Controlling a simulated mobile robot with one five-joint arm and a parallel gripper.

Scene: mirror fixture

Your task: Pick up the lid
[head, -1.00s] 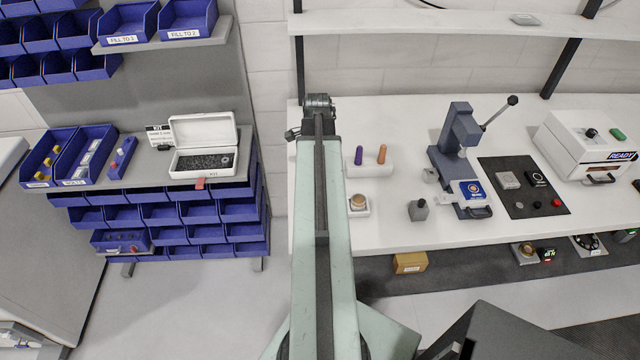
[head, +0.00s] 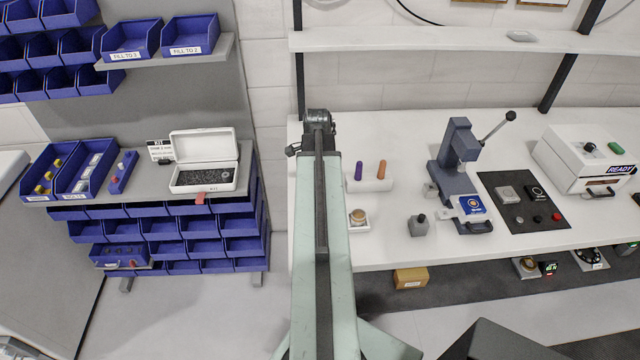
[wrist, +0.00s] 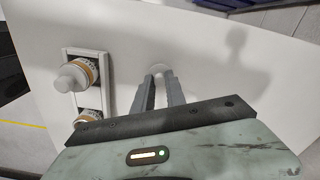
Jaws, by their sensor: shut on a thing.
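In the wrist view my gripper (wrist: 161,82) has its two grey fingers close together over the white bench. A small pale round piece, which looks like the lid (wrist: 161,69), shows at the fingertips, and the fingers are shut on it. It is partly hidden by the fingers, and I cannot tell whether it touches the bench. In the head view my own arm hides the gripper and the lid.
In the wrist view a white holder (wrist: 103,75) with two jars, one upper (wrist: 78,73) and one lower (wrist: 88,117), stands left of my gripper. In the head view a blue-grey press (head: 458,150) and a white box machine (head: 572,155) stand on the right.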

